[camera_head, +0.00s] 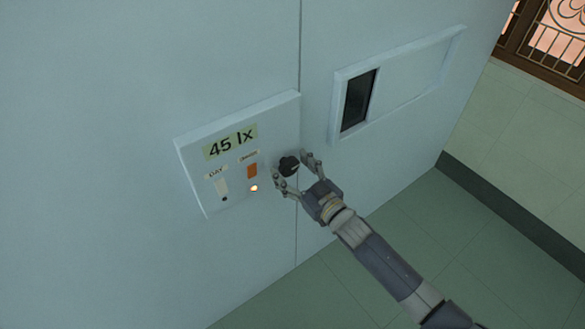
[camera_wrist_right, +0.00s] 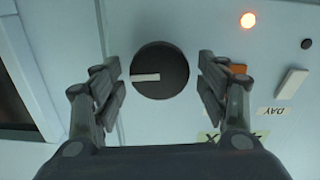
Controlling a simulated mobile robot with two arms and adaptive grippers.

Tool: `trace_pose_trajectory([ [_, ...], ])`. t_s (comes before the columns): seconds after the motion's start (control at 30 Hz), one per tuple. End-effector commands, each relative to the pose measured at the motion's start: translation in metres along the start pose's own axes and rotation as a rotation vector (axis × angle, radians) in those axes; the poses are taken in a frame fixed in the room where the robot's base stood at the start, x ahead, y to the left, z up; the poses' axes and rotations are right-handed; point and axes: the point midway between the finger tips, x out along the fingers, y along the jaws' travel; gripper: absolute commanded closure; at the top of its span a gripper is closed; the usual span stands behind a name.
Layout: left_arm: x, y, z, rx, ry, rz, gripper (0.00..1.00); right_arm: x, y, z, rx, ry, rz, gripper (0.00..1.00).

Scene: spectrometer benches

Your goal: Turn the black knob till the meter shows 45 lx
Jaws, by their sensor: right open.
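The black knob (camera_head: 289,166) sits at the right side of a pale control panel (camera_head: 190,160) on the wall. The meter (camera_head: 230,142) at the top of the panel reads 45 lx. My right gripper (camera_head: 292,174) is open, with its fingers on either side of the knob. In the right wrist view the knob (camera_wrist_right: 160,70) lies between the two open fingers (camera_wrist_right: 160,85), with a visible gap on each side. Its white pointer line (camera_wrist_right: 145,77) reaches from near the middle to the left in that view. My left gripper is not in view.
The panel also has an orange switch (camera_head: 252,171), a lit lamp (camera_head: 254,188) and a white switch (camera_head: 222,187) labelled DAY. A framed dark window (camera_head: 358,100) is set in the wall to the right. Open floor (camera_head: 440,235) lies below right.

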Motion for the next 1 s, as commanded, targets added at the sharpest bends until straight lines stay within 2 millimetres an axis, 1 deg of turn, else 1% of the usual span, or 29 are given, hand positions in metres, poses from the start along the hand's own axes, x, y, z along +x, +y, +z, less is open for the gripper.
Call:
trace_pose_trajectory([
  [0.07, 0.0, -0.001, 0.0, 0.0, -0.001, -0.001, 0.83, -0.003, 0.0, 0.001, 0.0, -0.001, 0.0, 0.32],
  [0.17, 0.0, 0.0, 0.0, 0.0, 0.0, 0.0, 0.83, -0.014, 0.0, 0.002, 0.001, -0.002, 0.001, 0.32],
  [0.27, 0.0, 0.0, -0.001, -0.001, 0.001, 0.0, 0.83, -0.032, 0.0, 0.002, 0.0, -0.004, 0.0, 0.32],
  [0.4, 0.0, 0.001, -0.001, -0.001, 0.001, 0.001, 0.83, -0.064, 0.0, 0.002, 0.0, -0.004, -0.001, 0.32],
  [0.5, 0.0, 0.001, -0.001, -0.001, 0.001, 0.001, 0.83, -0.085, 0.0, 0.002, 0.001, -0.003, 0.0, 0.32],
  [0.6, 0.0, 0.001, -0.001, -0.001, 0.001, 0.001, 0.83, -0.101, 0.0, 0.002, 0.001, -0.003, 0.0, 0.32],
  [0.7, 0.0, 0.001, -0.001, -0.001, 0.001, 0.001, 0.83, -0.112, 0.0, 0.001, 0.0, -0.003, 0.001, 0.32],
  [0.8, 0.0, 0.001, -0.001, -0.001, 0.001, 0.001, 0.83, -0.118, 0.0, 0.0, 0.0, -0.001, 0.0, 0.32],
  [1.0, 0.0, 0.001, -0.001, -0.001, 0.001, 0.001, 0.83, -0.12, 0.0, 0.0, 0.0, 0.0, 0.0, 0.32],
])
